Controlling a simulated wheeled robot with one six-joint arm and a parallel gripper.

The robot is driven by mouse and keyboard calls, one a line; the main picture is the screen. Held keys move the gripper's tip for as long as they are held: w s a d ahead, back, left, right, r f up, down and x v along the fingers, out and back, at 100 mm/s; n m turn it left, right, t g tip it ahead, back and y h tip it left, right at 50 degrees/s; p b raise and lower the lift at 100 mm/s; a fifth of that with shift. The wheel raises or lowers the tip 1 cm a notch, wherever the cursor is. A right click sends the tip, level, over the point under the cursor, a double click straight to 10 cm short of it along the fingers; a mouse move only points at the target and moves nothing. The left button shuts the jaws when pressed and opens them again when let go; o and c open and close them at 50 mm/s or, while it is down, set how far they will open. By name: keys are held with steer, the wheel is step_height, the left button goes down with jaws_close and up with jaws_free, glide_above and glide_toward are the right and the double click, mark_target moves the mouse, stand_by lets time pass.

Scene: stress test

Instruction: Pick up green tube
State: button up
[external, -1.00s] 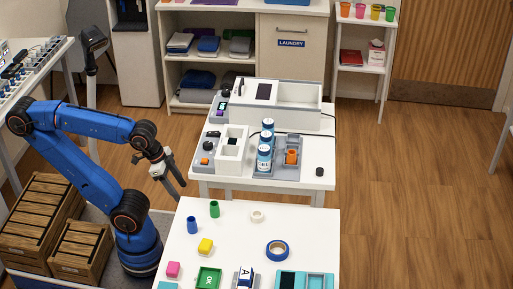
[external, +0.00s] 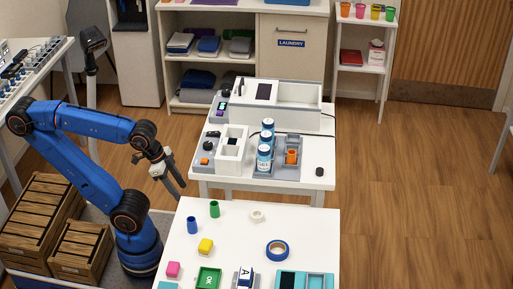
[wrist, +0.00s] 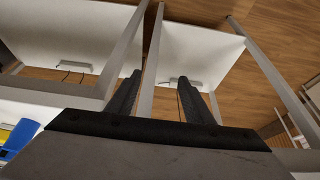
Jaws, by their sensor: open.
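The green tube (external: 214,209) stands upright near the far left part of the near white table (external: 300,228). My gripper (external: 169,179) is open and empty, off to the left of the table's far left corner and apart from the tube. In the wrist view my gripper (wrist: 158,85) shows two dark fingers spread apart with nothing between them. The green tube cannot be made out in the wrist view.
A second white table (external: 304,183) with equipment stands behind.

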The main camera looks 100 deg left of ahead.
step_height(320, 180, up, 31)
steer(key=n+g, duration=0.5)
steer(key=n, duration=1.5)
glide_above(215, 209)
steer(key=s, duration=0.1)
steer(key=f, duration=1.1)
steer(key=a+f, duration=0.1)
steer(key=f, duration=0.5)
steer(key=shift+s, duration=0.1)
steer(key=shift+w+a+f, duration=0.1)
steer(key=shift+w+f, duration=0.1)
steer(key=shift+f, duration=1.2)
steer(key=shift+w+a+f, duration=0.1)
steer(key=shift+w+f, duration=0.05)
steer(key=shift+f, duration=1.2)
steer(key=shift+c, duration=0.2)
steer(key=c, duration=1.1)
